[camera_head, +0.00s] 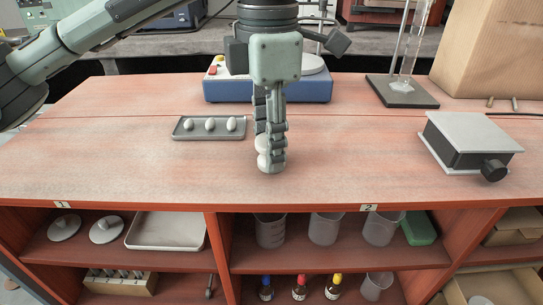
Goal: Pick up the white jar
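A small white object, seemingly the white jar (262,160), stands on the wooden bench top near the middle. It is largely hidden by my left gripper (271,163). The gripper points straight down, with its fingertips close to the bench at the jar. I see the fingers nearly edge-on, so I cannot tell whether they are open or shut on the jar. My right gripper is not in view.
A grey tray (180,134) with three white egg-shaped pieces lies to the left. A blue-based device (225,92) stands behind the gripper. A lab jack (470,145), a stand (402,95) and a cardboard box (490,55) are at right. The front left bench is clear.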

